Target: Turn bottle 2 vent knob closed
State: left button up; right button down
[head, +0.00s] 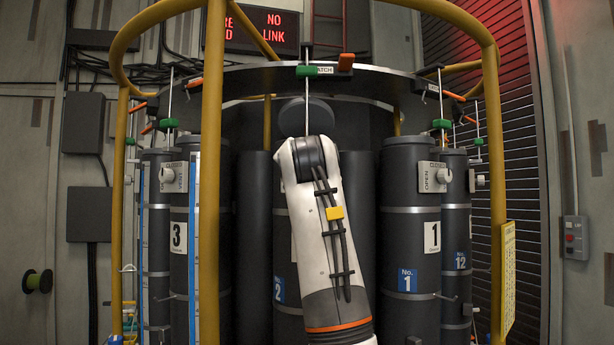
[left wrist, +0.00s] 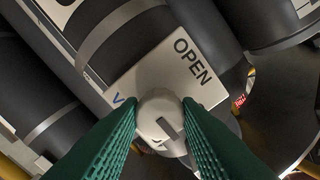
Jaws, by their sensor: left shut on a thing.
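Bottle 2 (head: 290,325) is a dark cylinder in the middle of the head view, mostly hidden behind my arm. Its blue number label (head: 278,289) shows just left of the arm. In the left wrist view, the round white vent knob (left wrist: 158,110) sits on a white plate (left wrist: 150,75) lettered OPEN, with a grey mark on the knob's face. My left gripper (left wrist: 163,118) is shut on the knob, one green finger on each side. In the head view my arm hides the gripper and knob. The rest of the plate's lettering is mostly covered. My right gripper is not in view.
Bottle 1 (head: 408,250) stands to the right and bottle 3 (head: 180,265) to the left, with white knobs. Yellow frame posts (head: 211,190) stand in front of the ring. A dark upper ring (head: 250,80) with green and orange handles runs above the bottles.

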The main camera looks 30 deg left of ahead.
pick_arm(q)
jog(key=shift+f, duration=0.1)
dwell(0.3)
jog(key=o, duration=1)
jog(key=shift+w+a, duration=0.1)
jog(key=b+v, duration=0.4)
jog(key=v, duration=0.8)
